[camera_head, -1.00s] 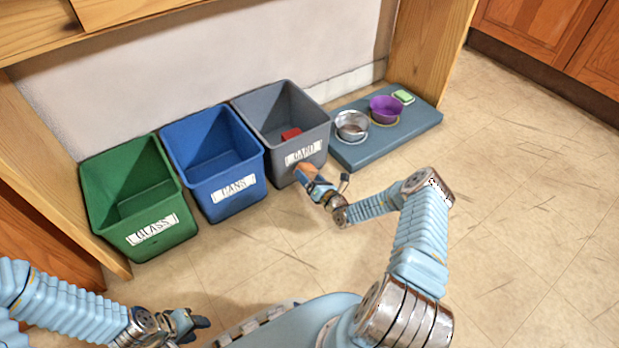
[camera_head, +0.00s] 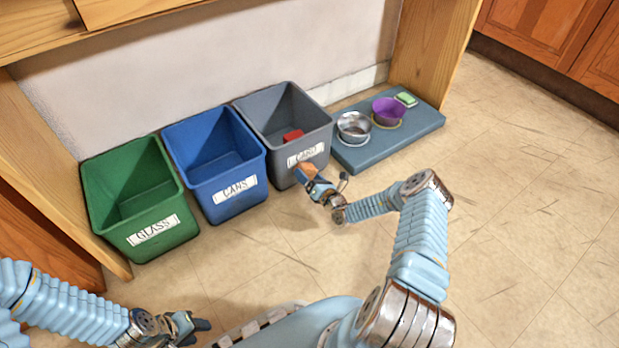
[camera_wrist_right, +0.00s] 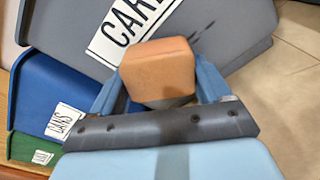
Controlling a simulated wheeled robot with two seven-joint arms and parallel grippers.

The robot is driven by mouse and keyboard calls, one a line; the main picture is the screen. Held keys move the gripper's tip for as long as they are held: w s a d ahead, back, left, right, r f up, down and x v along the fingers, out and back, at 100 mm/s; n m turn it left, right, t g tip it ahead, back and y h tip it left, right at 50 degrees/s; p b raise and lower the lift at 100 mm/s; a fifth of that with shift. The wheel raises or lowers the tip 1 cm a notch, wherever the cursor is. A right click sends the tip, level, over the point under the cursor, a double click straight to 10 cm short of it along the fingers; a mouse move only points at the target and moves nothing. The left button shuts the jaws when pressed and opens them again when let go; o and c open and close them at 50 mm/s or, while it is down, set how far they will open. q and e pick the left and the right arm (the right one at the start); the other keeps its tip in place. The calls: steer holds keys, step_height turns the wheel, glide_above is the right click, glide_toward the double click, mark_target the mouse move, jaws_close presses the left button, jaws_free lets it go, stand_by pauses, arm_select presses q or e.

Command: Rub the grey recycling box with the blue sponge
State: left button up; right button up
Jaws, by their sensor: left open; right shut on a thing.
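The grey recycling box (camera_head: 284,172), labelled CARD, stands at the right end of the row of boxes. It also fills the top of the right wrist view (camera_wrist_right: 225,25). My right gripper (camera_head: 314,184) is shut on an orange block (camera_head: 305,172), also in the right wrist view (camera_wrist_right: 158,70). The block is at the box's front wall, just below the label; I cannot tell whether it touches. I see no sponge that is clearly blue. My left gripper (camera_head: 196,325) is open and empty, low at the left, away from the boxes.
A blue box (camera_head: 228,205) and a green box (camera_head: 150,242) stand left of the grey one. A red block (camera_head: 292,135) lies inside the grey box. A blue mat (camera_head: 362,160) holds a metal bowl (camera_head: 353,127), a purple bowl (camera_head: 388,111) and a green block (camera_head: 406,99). Floor at right is clear.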

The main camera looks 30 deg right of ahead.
mark_target(317, 171)
steer(key=shift+w, duration=0.2)
steer(key=shift+w+d+f+b, duration=0.1)
steer(key=shift+d+b, duration=0.95)
steer(key=shift+d, duration=1.15)
steer(key=shift+w, duration=0.15)
steer(key=shift+a+r+p, duration=0.25)
steer(key=shift+a+p, duration=0.15)
steer(key=shift+a, duration=0.1)
steer(key=shift+a+p, duration=0.6)
steer(key=shift+a, duration=0.35)
steer(key=shift+s+a+f+p, duration=0.1)
steer(key=shift+s+a+p, duration=0.05)
steer(key=shift+a, duration=0.25)
steer(key=shift+s+a+p, duration=0.1)
steer(key=shift+a+p, duration=0.05)
steer(key=shift+a, duration=0.25)
